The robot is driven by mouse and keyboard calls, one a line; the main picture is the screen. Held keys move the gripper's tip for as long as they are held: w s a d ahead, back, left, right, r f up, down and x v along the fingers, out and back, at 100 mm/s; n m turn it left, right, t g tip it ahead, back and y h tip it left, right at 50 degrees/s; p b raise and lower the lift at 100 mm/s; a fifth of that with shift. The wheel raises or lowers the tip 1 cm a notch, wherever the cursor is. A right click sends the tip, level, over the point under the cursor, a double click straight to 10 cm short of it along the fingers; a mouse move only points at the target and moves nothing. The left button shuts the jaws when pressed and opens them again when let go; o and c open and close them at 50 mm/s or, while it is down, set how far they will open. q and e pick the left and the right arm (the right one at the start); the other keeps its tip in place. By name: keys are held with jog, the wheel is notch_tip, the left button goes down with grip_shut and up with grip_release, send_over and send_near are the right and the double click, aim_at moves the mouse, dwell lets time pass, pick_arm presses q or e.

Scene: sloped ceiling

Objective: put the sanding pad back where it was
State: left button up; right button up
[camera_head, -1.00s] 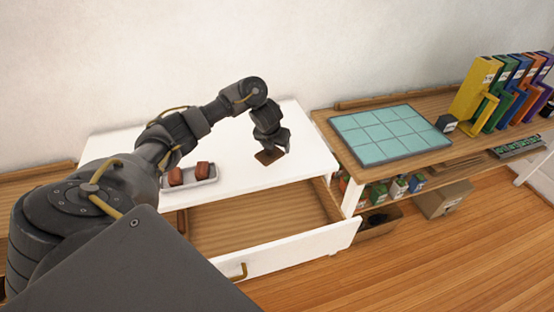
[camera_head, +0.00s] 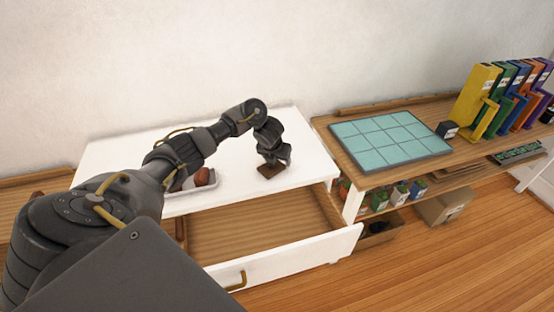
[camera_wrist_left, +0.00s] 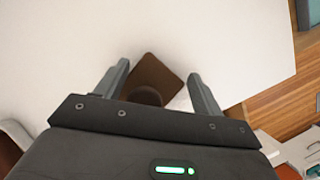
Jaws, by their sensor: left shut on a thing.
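The sanding pad (camera_head: 270,172) is a brown square with a dark round knob on top. It is at or just above the white cabinet top (camera_head: 300,140), near its front edge; I cannot tell whether it touches. My left gripper (camera_head: 272,163) points down and is shut on the pad, which also shows between the fingers in the left wrist view (camera_wrist_left: 158,76). The arm comes in from the left. My right gripper is not in view.
A white tray (camera_head: 208,185) with reddish-brown objects stands left of the pad, partly behind my arm. Below, the wooden drawer (camera_head: 260,225) is open and its visible floor is bare. A shelf with a teal gridded panel (camera_head: 390,138) and upright binders (camera_head: 475,98) stands to the right.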

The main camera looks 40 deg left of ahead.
aim_at(273, 170)
pick_arm(q)
jog(key=o, duration=1.1)
jog(key=shift+f, duration=0.1)
jog(key=shift+c, duration=0.2)
jog(key=shift+r, duration=0.25)
jog(key=shift+s+r, duration=0.1)
jog(key=shift+r, duration=0.2)
jog(key=p+v, duration=0.5)
jog(key=v, duration=0.6)
jog(key=shift+d, duration=0.15)
